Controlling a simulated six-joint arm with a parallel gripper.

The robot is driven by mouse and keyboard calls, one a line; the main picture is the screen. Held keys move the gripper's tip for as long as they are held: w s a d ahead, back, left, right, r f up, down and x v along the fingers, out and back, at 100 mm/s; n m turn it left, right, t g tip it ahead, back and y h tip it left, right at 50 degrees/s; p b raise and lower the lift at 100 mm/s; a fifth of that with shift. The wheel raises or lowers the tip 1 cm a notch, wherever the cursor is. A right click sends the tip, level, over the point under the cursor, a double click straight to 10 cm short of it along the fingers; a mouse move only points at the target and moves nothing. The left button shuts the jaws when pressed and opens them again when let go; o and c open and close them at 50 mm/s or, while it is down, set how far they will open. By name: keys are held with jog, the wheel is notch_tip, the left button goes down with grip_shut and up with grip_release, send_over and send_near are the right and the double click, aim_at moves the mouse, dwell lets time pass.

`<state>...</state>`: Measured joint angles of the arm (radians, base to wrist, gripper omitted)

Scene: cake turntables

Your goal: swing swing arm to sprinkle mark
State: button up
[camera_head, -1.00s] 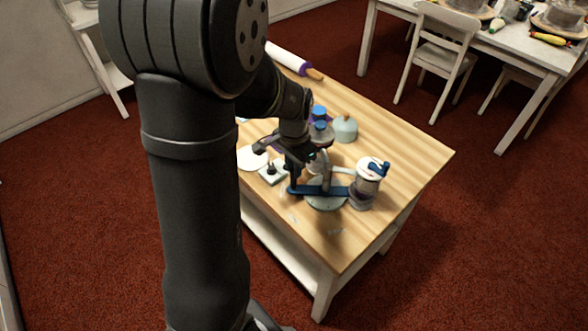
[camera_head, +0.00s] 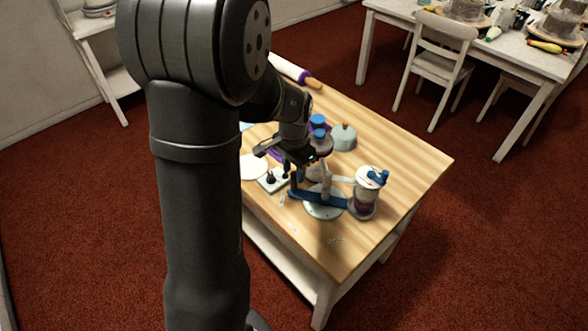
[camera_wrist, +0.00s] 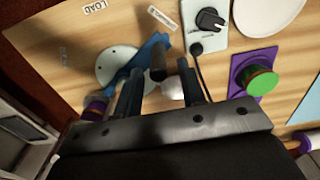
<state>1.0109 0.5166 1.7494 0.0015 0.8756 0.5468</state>
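The blue swing arm (camera_head: 328,201) lies over a pale round base (camera_head: 325,213) on the wooden table. A dark upright peg (camera_head: 294,179) stands at its left end; the peg (camera_wrist: 158,58) shows in the wrist view. My gripper (camera_head: 299,163) is just above that end. In the wrist view its fingers (camera_wrist: 160,88) are spread on either side of the peg, with gaps on both sides. Small printed labels lie on the table; one reads LOAD (camera_wrist: 94,8). Another label (camera_wrist: 162,16) near the arm's end is too blurred to read surely.
A plate with a black knob (camera_wrist: 210,20), a white disc (camera_head: 253,167), a purple and green piece (camera_wrist: 260,82) and a grey-blue pot (camera_head: 343,138) are close by. The table's right side is clear.

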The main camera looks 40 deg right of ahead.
jog(key=shift+r, duration=3.5)
